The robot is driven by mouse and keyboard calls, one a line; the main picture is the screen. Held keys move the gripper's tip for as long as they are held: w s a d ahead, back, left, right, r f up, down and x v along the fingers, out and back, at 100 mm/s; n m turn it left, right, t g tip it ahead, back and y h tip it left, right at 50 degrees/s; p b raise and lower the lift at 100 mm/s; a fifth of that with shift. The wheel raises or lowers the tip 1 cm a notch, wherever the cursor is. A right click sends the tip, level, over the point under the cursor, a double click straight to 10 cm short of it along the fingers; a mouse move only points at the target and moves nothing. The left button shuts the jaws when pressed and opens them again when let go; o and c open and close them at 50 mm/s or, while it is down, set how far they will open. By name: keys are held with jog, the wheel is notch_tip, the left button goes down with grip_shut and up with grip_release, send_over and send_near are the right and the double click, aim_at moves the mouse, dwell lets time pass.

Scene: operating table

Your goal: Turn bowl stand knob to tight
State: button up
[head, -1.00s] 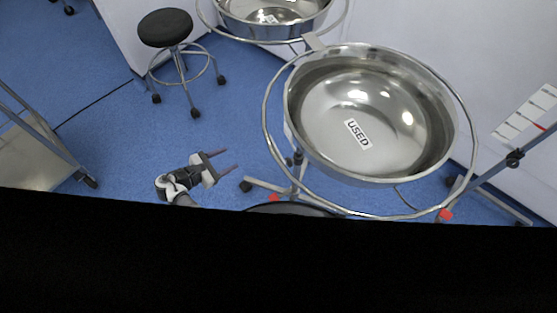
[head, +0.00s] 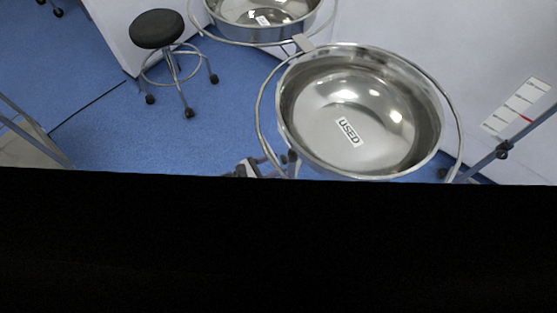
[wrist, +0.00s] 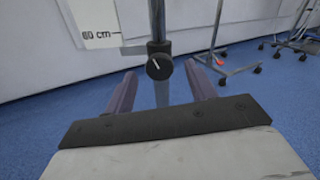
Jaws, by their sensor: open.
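The bowl stand knob (wrist: 159,66) is a round black dial with a white line, set on a grey upright post. The line tilts from upper left to lower right. In the wrist view my gripper (wrist: 160,69) is open. Its two purple-grey fingers lie either side of the knob with gaps, and I see no contact. In the head view my gripper (head: 247,169) is left of the bowl stand's post (head: 292,164), partly hidden by the black area. The steel bowl (head: 390,125) labelled "USED" sits in the stand's ring.
A second steel bowl (head: 262,30) stands behind. A black-seated stool (head: 157,28) is at upper left. A pole (head: 525,130) with a white scale card (head: 518,105) is at right. Black covers the lower head view.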

jog(key=shift+x, duration=0.95)
jog(key=c, duration=1)
jog(key=shift+o, duration=0.2)
jog(key=shift+m+b, duration=0.5)
jog(key=shift+m, duration=1.9)
jog(key=shift+a, duration=0.1)
jog(key=o, duration=1)
jog(key=shift+c, duration=0.2)
jog(key=b+v, duration=0.2)
jog(key=v, duration=1.1)
jog(key=shift+a, duration=0.35)
